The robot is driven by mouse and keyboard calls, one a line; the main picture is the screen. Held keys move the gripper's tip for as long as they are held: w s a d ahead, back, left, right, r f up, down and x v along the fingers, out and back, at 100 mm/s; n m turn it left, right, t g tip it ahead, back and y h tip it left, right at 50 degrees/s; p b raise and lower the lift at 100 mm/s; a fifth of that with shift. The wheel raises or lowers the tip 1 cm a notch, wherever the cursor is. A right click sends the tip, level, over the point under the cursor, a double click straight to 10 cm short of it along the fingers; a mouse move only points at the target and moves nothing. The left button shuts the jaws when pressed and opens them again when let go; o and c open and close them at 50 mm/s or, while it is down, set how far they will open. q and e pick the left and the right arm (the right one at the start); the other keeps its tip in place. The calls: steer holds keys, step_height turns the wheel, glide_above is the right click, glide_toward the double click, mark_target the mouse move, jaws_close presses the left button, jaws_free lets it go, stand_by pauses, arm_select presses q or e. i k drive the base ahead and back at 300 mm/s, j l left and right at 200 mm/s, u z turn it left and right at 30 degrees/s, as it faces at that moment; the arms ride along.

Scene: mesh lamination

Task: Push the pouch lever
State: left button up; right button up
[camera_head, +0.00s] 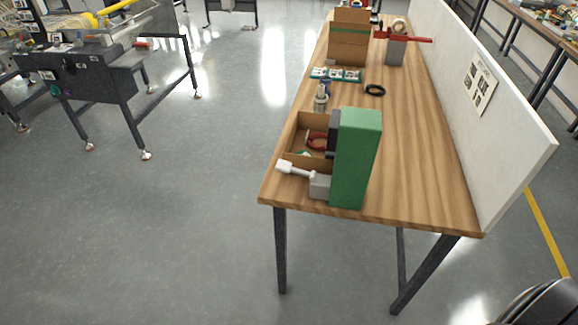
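A wooden workbench (425,150) holds a tall green machine body (358,160) near its front edge. A grey block (320,186) at the green body's left foot carries a short lever with a white tip (284,166), which sticks out to the left. At the far end, a red bar (408,39) sits on a grey stand (395,52). No label shows which of these is the pouch lever. Neither of my grippers is in view.
Small packs (336,74), a black ring (375,90) and a cardboard box (348,40) lie farther back. A white panel (490,120) borders the right side.

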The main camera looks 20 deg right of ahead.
mark_target(283, 165)
steer(key=i+j+z, duration=0.15)
steer(key=z, duration=0.2)
steer(key=i+j+z, duration=0.1)
steer(key=j+z, duration=0.55)
steer(key=i+j+z, duration=0.1)
steer(key=j, duration=0.55)
steer(key=i+j+z, duration=0.1)
steer(key=j, duration=0.55)
steer(key=i+j+z, duration=0.1)
steer(key=j, duration=0.55)
